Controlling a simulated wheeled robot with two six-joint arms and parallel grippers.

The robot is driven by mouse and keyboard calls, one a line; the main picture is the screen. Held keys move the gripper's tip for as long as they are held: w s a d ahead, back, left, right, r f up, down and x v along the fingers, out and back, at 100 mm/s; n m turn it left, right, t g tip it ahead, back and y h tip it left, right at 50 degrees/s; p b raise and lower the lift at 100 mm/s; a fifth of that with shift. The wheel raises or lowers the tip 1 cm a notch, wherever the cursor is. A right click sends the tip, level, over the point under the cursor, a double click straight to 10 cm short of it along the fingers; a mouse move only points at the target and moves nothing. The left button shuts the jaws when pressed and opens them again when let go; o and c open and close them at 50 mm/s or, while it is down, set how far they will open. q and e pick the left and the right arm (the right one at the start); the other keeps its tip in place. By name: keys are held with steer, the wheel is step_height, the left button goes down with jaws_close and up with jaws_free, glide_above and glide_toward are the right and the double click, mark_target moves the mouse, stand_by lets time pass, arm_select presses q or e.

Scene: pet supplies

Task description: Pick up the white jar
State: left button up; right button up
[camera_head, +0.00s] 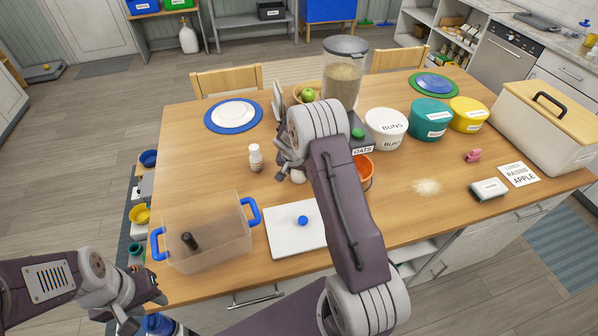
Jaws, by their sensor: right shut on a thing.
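A small white jar (255,157) with a label stands upright on the wooden table, left of my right gripper (287,170). My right arm reaches across the table from the front, and its link hides part of the view. The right gripper points down and is shut on a small white thing (297,175), mostly hidden beneath it; I cannot tell what this is. My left gripper (141,311) is at the lower left, off the table's front edge, with its fingers apart and nothing visible between them.
A clear bin (215,215) with blue handles holds a dark object. A white board (285,240) with a blue knob lies beside it. A grain dispenser (342,85), buns tub (386,130) and orange bowl (366,172) crowd the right arm. Table left of the jar is clear.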

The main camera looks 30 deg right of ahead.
step_height(320, 180, up, 10)
steer(key=shift+r, duration=0.1)
steer(key=s+a+r, duration=0.2)
steer(key=s+a, duration=0.1)
steer(key=a, duration=0.8)
steer(key=s+a+r+b, duration=0.1)
steer(key=s+a, duration=0.2)
steer(key=a, duration=0.9)
steer(key=s+a+r, duration=0.2)
steer(key=s+a, duration=0.2)
steer(key=a, duration=0.8)
steer(key=shift+r, duration=0.3)
steer(key=shift+w+d, duration=0.2)
steer(key=shift+d, duration=0.05)
steer(key=shift+f+b, duration=0.1)
steer(key=shift+b, duration=0.2)
steer(key=shift+f+b, duration=4.2)
steer(key=shift+f, duration=0.85)
